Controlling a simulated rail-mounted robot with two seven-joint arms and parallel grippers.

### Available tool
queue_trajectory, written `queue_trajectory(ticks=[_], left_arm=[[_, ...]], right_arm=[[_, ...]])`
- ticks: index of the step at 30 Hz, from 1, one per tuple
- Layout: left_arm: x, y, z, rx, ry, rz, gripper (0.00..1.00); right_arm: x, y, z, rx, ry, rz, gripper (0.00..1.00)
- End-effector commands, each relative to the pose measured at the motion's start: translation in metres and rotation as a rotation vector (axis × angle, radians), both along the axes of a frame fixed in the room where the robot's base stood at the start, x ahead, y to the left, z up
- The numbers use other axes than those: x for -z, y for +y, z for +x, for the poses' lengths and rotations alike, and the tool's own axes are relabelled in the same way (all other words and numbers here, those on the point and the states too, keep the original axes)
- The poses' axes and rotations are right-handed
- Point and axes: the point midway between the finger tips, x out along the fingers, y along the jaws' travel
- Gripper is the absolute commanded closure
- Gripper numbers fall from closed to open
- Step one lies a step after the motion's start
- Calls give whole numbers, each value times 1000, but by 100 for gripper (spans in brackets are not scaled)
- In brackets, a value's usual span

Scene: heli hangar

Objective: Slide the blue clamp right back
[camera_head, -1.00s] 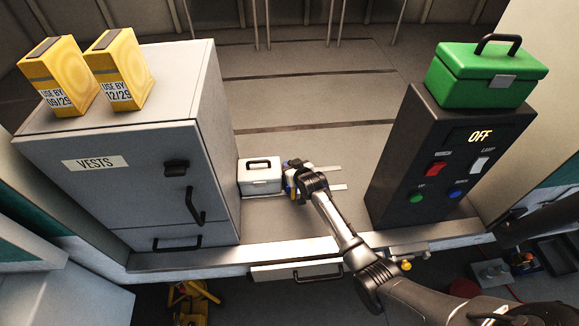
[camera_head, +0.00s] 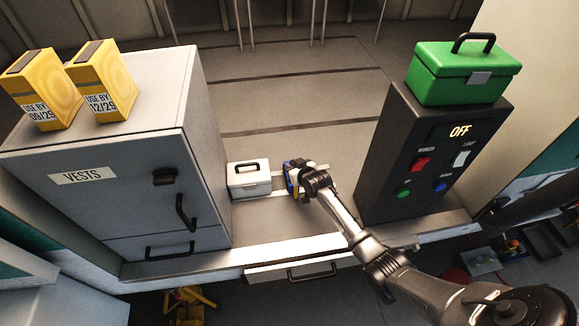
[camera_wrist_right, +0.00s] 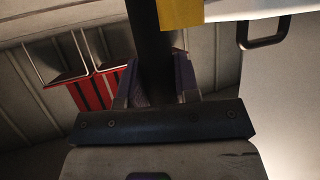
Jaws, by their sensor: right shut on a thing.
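The blue clamp (camera_head: 288,176), with yellow on it, sits on pale rails (camera_head: 277,195) on the counter, just right of a white case (camera_head: 249,181). A small gap separates clamp and case. My right gripper (camera_head: 300,178) is shut on the clamp and hides much of it. In the right wrist view, a dark upright bar (camera_wrist_right: 150,50) stands between the fingers (camera_wrist_right: 158,88), with a yellow piece (camera_wrist_right: 181,13) above. My left gripper is not in view.
A grey VESTS cabinet (camera_head: 120,205) stands left, carrying two yellow packs (camera_head: 104,80). A dark switch panel (camera_head: 390,160) reading OFF stands right, with a green toolbox (camera_head: 464,75) on top. The counter between rails and panel is mostly clear.

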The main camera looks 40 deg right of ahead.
Motion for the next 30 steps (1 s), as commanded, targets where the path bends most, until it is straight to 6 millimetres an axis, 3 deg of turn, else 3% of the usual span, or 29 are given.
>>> queue_trajectory(ticks=[30], left_arm=[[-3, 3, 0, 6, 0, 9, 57]], right_arm=[[1, -20, -13, 1, 3, 0, 94]])
